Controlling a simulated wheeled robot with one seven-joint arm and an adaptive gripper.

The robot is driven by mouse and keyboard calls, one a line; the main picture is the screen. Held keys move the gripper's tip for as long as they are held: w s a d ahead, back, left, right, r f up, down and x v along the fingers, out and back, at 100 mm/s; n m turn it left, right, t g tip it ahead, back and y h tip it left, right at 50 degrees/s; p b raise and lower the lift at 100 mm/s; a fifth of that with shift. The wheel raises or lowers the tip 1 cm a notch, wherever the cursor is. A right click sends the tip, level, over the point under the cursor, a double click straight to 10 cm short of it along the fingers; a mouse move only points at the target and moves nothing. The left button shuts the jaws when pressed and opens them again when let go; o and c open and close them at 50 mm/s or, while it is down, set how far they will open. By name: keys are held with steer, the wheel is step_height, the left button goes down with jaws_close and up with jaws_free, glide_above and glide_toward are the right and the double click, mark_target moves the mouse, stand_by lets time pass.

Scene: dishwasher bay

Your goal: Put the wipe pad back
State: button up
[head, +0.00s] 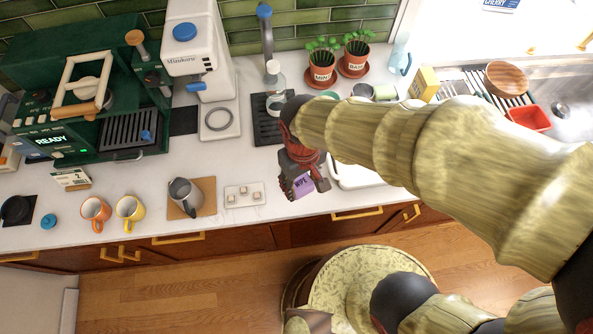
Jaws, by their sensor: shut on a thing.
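The wipe pad (304,186) is a small purple block with lettering on its face. My gripper (310,183) is shut on it and holds it over the front part of the counter, right of the small white tray and near the white basin. The dark red fingers cover part of the pad. I cannot tell how far above the counter it is.
A grey pitcher (186,195) stands on a brown mat. The white tray (245,204) with small knobs lies right of it. Orange (96,212) and yellow (130,210) mugs stand left. A white basin (362,181) lies partly behind my arm. A bare dark square (184,121) lies beside the green coffee machine.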

steer(key=w+f, duration=0.2)
steer(key=w+a+f+b, duration=0.1)
steer(key=w+f, duration=0.3)
steer(key=shift+w+a, duration=0.2)
steer(key=shift+a, duration=0.1)
steer(key=shift+w+f, duration=0.25)
steer(key=shift+f, duration=0.25)
step_height(320, 180, down, 3)
steer(key=shift+w+a+f+b, duration=0.1)
steer(key=shift+w+b, duration=0.05)
steer(key=shift+b, duration=0.4)
steer(key=o, duration=1)
